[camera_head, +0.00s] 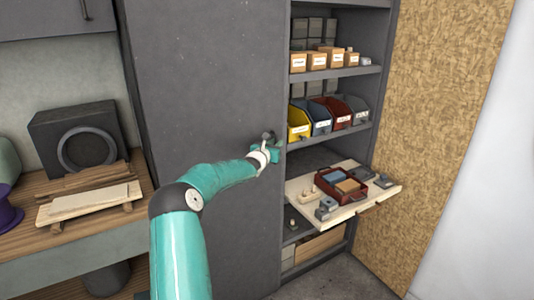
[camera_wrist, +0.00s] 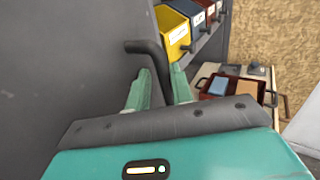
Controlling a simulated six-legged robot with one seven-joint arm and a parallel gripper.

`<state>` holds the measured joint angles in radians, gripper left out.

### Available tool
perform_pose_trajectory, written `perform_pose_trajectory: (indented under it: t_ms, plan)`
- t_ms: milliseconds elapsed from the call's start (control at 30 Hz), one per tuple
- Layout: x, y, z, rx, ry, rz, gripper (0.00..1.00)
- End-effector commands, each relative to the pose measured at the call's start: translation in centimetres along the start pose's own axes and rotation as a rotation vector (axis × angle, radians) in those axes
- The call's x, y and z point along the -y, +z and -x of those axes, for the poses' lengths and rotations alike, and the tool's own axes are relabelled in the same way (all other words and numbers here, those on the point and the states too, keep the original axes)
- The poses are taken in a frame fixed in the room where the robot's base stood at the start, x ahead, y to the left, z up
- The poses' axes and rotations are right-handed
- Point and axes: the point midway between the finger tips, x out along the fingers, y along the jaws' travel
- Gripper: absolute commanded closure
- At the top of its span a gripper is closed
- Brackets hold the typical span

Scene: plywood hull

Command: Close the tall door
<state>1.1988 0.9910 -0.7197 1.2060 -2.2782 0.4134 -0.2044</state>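The tall door (camera_head: 205,90) is a large plain grey panel left of the open cabinet shelves. It stands open, leaving the shelves to its right exposed. Its dark bent handle (camera_wrist: 148,48) is near the door's right edge; in the head view the handle (camera_head: 269,135) is partly covered by my gripper. My gripper (camera_head: 266,152) is at this edge, at the end of my teal arm. In the wrist view my gripper's teal fingers (camera_wrist: 162,88) stand on both sides of the handle's bar and appear closed on it. The lower end of the bar is hidden between them.
A pull-out board (camera_head: 372,205) with a red tray (camera_head: 341,198) sticks out of the cabinet, right of the door. Coloured bins (camera_head: 299,123) and small boxes (camera_head: 298,63) fill the shelves. A wooden bench (camera_head: 100,230) stands left. A chipboard panel (camera_head: 440,110) borders the right.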

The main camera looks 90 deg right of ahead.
Motion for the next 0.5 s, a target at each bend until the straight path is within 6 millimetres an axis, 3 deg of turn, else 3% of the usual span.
perform_pose_trajectory:
  t_ms: [67,500]
  plan:
    - [-0.9,0.1,1.4,-0.002,0.012,-0.002,0.70]
    - [-0.1,0.0,9.6,-0.002,0.004,-0.003,0.70]
